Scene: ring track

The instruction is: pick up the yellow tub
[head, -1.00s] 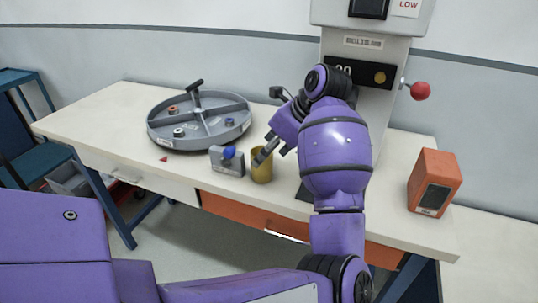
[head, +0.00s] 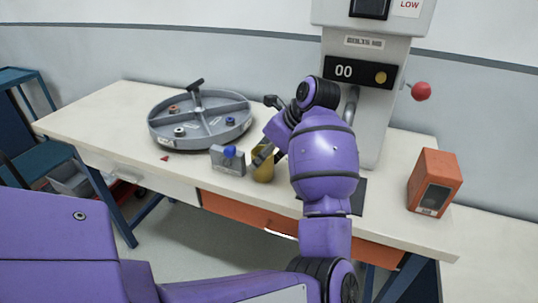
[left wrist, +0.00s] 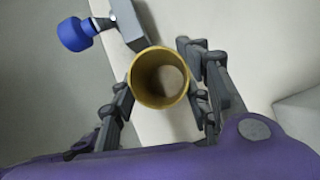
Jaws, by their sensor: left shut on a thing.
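The yellow tub (head: 264,170) is near the front edge of the workbench, just right of a small grey block with a blue knob (head: 228,160). In the left wrist view the tub (left wrist: 160,78) is seen from above, with an open round mouth and an empty-looking inside. My left gripper (head: 262,157) is shut on the tub, with a finger on either side of it (left wrist: 160,95). I cannot tell whether the tub's base touches the bench. My right gripper is not in view.
A grey round divided tray (head: 200,138) with small parts stands on the bench (head: 105,115) to the left. A grey machine with a red-knobbed lever (head: 421,91) stands behind my arm. An orange box (head: 432,182) is at the right. A small red piece lies below the tray.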

